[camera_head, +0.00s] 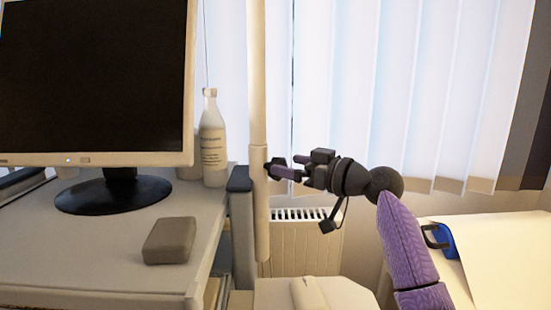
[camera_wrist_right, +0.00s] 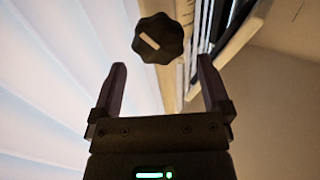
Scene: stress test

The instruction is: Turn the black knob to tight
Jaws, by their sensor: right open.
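The black knob (camera_wrist_right: 158,38) shows in the right wrist view at the top middle, with a scalloped rim and a short pale bar on its face, slanting from upper left to lower right. It sits on a cream pole (camera_wrist_right: 184,70). In the head view the pole (camera_head: 261,205) stands upright left of my right gripper, where the knob is hard to tell from the dark fingers. My right gripper (camera_head: 284,166) is open and points at the pole. In the wrist view the knob appears just beyond the fingertips, between their lines, apparently untouched. My left gripper is out of view.
A desk (camera_head: 90,245) at left holds a monitor (camera_head: 95,80), a white bottle (camera_head: 213,145) and a grey block (camera_head: 170,240). A radiator (camera_head: 305,245) and blinds (camera_head: 400,80) stand behind. A pale surface with a blue clip (camera_head: 443,241) lies at right.

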